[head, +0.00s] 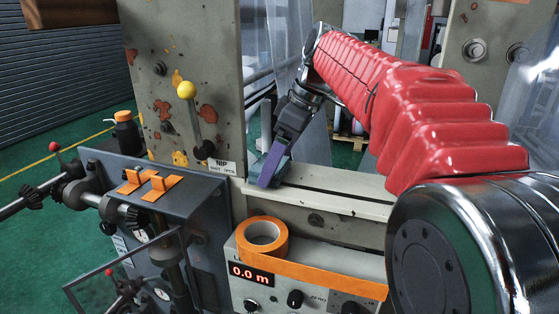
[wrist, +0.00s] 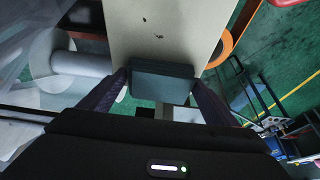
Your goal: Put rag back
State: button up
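A folded grey-blue cloth, which looks like the rag (wrist: 162,82), sits between the two purple fingers of my gripper in the wrist view. Both fingers seem to press on its sides. In the head view my gripper (head: 270,174) points down at the beige ledge (head: 340,202), just right of the panel marked NIP. The rag (head: 284,171) shows there partly behind the near finger, low over or touching the ledge; I cannot tell which.
An orange tape roll (head: 262,241) stands on the meter box (head: 300,282) in front of the ledge. A yellow-knobbed lever (head: 187,91) sticks out from the upright panel (head: 205,60).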

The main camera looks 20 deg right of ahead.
jog(key=o, duration=0.3)
jog(key=shift+r, duration=0.15)
jog(key=v, duration=1.2)
dwell(0.7)
